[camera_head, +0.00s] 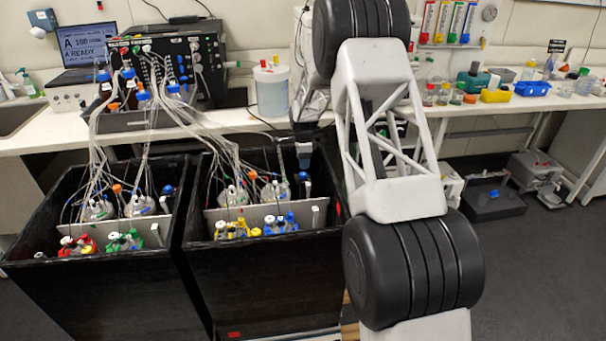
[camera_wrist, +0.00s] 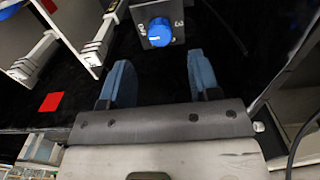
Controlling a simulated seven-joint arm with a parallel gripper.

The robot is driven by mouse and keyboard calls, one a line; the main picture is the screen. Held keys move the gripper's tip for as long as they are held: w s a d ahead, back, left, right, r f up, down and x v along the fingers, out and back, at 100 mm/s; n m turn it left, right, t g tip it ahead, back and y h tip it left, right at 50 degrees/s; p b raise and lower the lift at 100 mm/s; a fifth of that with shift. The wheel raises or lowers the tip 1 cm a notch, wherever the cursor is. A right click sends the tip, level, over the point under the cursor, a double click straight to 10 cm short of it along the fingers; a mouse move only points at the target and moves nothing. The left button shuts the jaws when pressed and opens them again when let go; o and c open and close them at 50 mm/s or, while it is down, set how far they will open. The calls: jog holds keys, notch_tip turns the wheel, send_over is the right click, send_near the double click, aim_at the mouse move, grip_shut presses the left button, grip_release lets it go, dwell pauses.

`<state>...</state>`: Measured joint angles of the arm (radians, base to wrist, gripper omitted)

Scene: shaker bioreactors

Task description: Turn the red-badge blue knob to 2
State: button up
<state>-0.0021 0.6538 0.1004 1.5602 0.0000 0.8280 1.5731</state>
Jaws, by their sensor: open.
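The blue knob (camera_wrist: 160,29) sits on a grey plate at the top of the wrist view, with "OFF" printed to its left and "3" to its right. A red badge (camera_wrist: 51,102) lies on the black surface at left. It also shows low on the front of the right black box (camera_head: 234,335) in the head view. My gripper (camera_wrist: 158,66) is open and empty, with its two blue-grey fingers apart and just short of the knob. In the head view my gripper (camera_head: 304,152) is over the back right of that box, above the blue knob (camera_head: 304,178).
A second black box (camera_head: 95,295) stands at left with another blue knob (camera_head: 168,190). Tubes (camera_head: 205,128) run from the control unit into both boxes. Bottles with coloured caps (camera_head: 281,222) fill the right box. White holders (camera_wrist: 96,45) stand left of the knob.

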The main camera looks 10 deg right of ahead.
aim_at(303, 173)
jog(key=shift+f, duration=3.35)
jog(key=c, duration=0.9)
